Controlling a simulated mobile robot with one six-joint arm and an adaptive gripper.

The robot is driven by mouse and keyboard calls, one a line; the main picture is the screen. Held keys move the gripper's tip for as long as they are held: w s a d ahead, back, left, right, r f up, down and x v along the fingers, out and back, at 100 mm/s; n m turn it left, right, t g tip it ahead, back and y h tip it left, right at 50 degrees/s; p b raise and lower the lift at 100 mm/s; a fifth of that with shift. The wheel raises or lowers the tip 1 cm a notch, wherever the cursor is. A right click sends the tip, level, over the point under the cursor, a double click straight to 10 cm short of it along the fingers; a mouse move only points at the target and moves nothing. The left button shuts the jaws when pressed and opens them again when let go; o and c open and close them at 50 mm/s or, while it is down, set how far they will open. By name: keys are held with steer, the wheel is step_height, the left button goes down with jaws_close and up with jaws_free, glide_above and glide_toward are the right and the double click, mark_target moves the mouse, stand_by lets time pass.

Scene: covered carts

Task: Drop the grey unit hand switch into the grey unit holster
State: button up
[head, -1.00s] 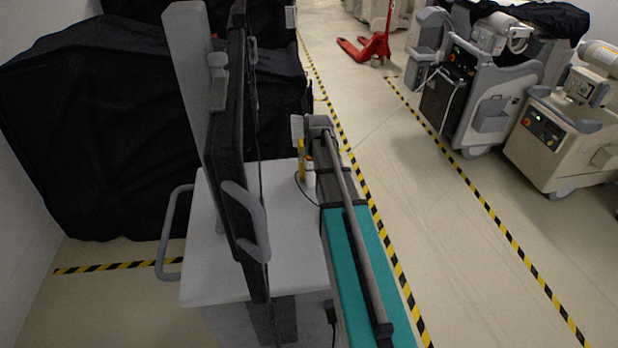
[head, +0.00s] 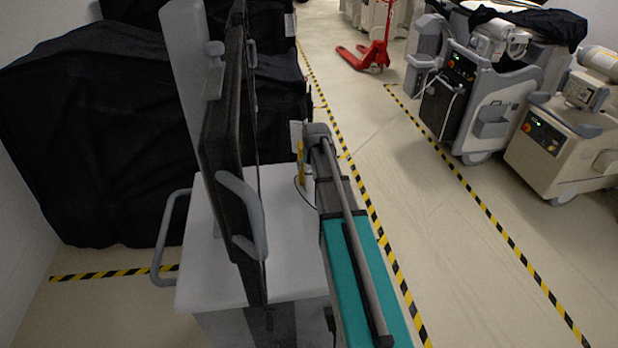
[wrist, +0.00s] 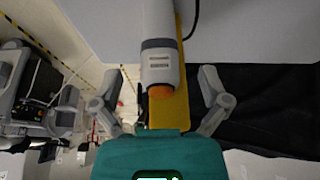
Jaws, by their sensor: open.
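A light grey hand switch (wrist: 160,50) with a dark grey band and an orange end stands in the middle of the wrist view. A yellow plate (wrist: 181,95) is right behind it. My gripper (wrist: 158,78) is open, one finger on each side of the switch, with gaps on both sides. In the head view my gripper (head: 315,135) is over the right edge of the white-topped cart, and the switch (head: 308,182) is mostly hidden behind my arm. The yellow plate (head: 301,160) shows beside it. I cannot make out a holster for certain.
A tall dark panel with grey handles (head: 243,205) rises from the cart top (head: 205,265) left of my arm. A dark cable (wrist: 194,20) runs near the switch. Grey carts (head: 490,85) stand across the aisle. The taped floor (head: 430,230) between is clear.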

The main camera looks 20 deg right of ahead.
mark_target(310, 171)
steer(key=shift+b+x, duration=2.15)
steer(key=shift+x, duration=0.3)
steer(key=shift+d+r, duration=0.1)
jaws_close()
